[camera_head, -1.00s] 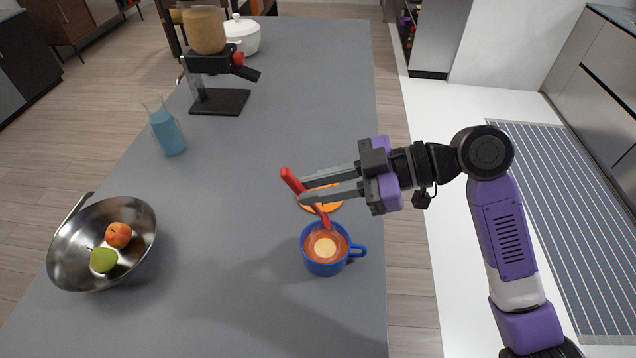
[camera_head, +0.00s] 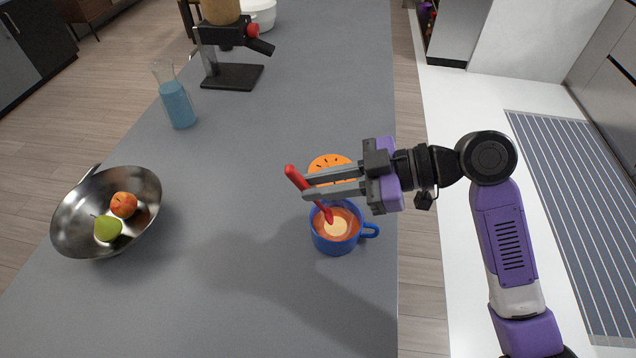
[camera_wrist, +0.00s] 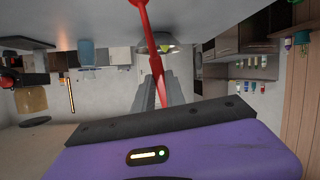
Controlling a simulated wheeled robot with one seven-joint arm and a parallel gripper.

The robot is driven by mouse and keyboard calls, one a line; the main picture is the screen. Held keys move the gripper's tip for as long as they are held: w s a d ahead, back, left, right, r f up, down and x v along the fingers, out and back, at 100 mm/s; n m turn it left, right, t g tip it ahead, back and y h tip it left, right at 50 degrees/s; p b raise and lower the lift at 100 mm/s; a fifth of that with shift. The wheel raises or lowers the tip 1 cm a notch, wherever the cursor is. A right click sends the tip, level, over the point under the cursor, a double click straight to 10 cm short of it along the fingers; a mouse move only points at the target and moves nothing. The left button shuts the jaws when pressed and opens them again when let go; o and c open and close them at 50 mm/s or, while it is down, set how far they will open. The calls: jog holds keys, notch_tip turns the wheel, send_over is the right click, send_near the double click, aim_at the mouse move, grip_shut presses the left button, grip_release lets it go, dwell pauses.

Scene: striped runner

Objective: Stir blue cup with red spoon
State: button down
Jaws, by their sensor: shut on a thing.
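The red spoon (camera_head: 299,180) is tilted, with its handle end up and to the left and its lower end reaching into the mouth of the blue cup. My gripper (camera_head: 304,188) is shut on the spoon's shaft, above the cup's far side. The spoon also shows in the wrist view (camera_wrist: 150,40), running between the fingers. The blue cup (camera_head: 335,245) stands upright on the counter with its handle to the right. It holds a brown drink with a pale round patch. I cannot tell how deep the spoon's tip sits in the drink.
An orange patterned disc (camera_head: 328,163) lies behind the cup, partly hidden by my gripper. A metal bowl (camera_head: 75,225) with a red fruit and a green pear is at left. A blue-filled glass carafe (camera_head: 178,105) and a black-based appliance (camera_head: 232,77) stand farther back. The counter's middle is clear.

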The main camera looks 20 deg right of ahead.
aim_at(319, 201)
jog(key=shift+d+f+b, duration=0.3)
jog(key=shift+f+b, duration=0.45)
jog(key=shift+b, duration=0.1)
jog(key=shift+d+f+b, duration=0.35)
jog(key=shift+f+b, duration=0.45)
jog(key=shift+b, duration=0.1)
jog(key=shift+d+f+b, duration=0.3)
jog(key=shift+f+b, duration=0.45)
jog(key=shift+b, duration=0.1)
jog(key=shift+s, duration=0.1)
